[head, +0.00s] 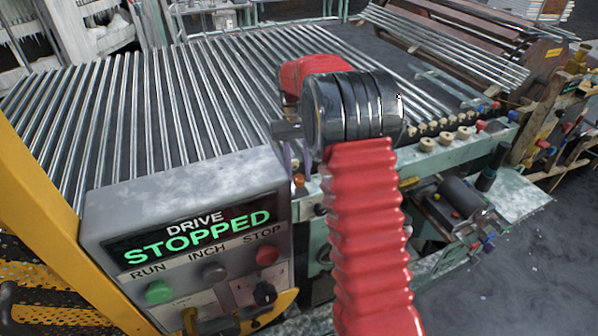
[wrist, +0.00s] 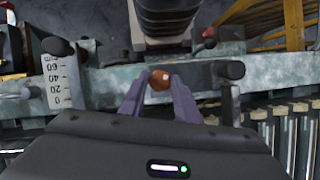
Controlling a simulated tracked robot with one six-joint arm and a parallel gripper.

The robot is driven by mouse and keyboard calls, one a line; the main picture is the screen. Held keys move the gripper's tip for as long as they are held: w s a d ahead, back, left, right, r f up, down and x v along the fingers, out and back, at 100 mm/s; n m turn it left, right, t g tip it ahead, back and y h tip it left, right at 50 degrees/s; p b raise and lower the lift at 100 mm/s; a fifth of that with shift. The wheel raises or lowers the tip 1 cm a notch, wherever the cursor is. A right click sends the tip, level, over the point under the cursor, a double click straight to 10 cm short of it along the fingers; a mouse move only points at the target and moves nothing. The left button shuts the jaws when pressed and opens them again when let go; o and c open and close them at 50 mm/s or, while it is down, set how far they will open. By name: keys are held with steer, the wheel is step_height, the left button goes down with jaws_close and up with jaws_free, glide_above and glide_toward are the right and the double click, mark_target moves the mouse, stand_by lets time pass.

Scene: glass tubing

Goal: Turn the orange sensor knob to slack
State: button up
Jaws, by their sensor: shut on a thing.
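In the wrist view the orange sensor knob (wrist: 160,80) sits on the pale green machine rail (wrist: 205,75). The purple fingers of my gripper (wrist: 158,90) are on either side of it, shut on it. A light mark shows on the knob's face; I cannot read which setting it points to. In the head view my red, ribbed arm covers much of the middle.
A grey control box (head: 190,200) reads DRIVE STOPPED, with a green button (head: 159,291) and a red button (head: 268,256). Glass tubes (head: 150,120) lie in rows behind it. A millimetre scale (wrist: 55,80) is left of the knob, and dark posts stand on the rail.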

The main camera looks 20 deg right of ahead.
steer(key=n+h, duration=0.1)
steer(key=n, duration=0.2)
steer(key=shift+w+a+h, duration=0.1)
steer(key=shift+h, duration=0.2)
steer(key=shift+n, duration=0.4)
steer(key=o, duration=1)
steer(key=shift+r, duration=0.1)
steer(key=v, duration=1.3)
steer(key=shift+w+r, duration=0.15)
steer(key=shift+r, duration=0.1)
